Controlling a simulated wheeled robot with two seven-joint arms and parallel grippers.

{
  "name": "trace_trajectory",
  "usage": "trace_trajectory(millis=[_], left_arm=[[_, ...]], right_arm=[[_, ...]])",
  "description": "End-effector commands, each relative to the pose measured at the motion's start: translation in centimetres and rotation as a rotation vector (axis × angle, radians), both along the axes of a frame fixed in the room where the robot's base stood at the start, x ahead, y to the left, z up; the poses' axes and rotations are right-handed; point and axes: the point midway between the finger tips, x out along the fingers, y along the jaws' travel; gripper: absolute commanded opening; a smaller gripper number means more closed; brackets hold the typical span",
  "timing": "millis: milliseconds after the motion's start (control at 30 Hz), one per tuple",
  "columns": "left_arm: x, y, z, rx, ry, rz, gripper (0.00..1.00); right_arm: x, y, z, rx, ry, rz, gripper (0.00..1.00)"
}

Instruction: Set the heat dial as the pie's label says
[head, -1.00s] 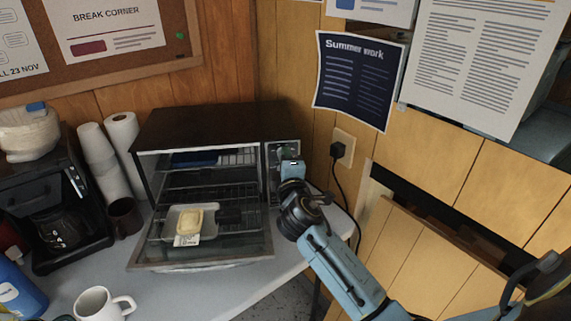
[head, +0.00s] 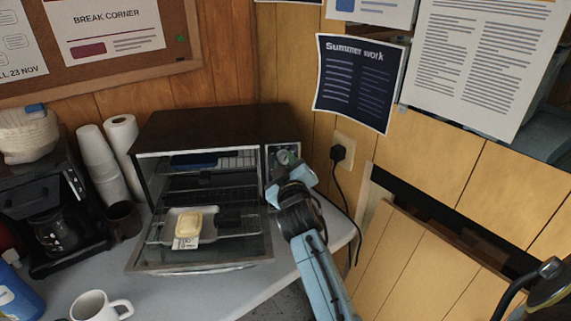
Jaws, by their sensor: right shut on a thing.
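The toaster oven (head: 215,125) stands against the back wall with its glass door (head: 200,254) folded down. A pale yellow pie (head: 188,224) sits on a light tray (head: 160,228) on the pulled-out rack, with a white label (head: 186,243) at its front. The label's print is too small to read. A dial (head: 284,157) shows at the top of the control panel at the oven's right. My right gripper (head: 285,184) is at the panel just below it, shut on what seems to be a lower dial, which the gripper hides. My left gripper is out of view.
A coffee maker (head: 52,205), stacked cups (head: 97,150), a paper roll (head: 124,140) and a dark mug (head: 123,218) stand left of the oven. A white mug (head: 98,305) is near the front. A socket with a plug (head: 338,153) and cord is at right.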

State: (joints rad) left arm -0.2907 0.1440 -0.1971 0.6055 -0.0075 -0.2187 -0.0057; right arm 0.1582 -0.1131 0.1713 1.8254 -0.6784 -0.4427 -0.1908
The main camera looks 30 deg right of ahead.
Motion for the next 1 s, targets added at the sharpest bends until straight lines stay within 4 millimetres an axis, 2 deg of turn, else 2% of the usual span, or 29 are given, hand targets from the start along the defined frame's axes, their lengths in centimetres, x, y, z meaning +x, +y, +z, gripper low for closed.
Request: trace_trajectory(millis=[667, 700, 867, 1000], left_arm=[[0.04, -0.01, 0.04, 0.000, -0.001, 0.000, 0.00], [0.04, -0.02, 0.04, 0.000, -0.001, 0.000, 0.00], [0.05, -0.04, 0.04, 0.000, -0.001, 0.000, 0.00], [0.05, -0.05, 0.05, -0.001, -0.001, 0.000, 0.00]], right_arm=[[0.01, 0.01, -0.06, 0.063, -0.027, 0.000, 0.04], [0.01, 0.01, -0.06, 0.063, -0.027, 0.000, 0.28], [0.01, 0.01, -0.05, 0.063, -0.027, 0.000, 0.48], [0.00, 0.00, -0.04, 0.062, -0.027, -0.001, 0.48]])
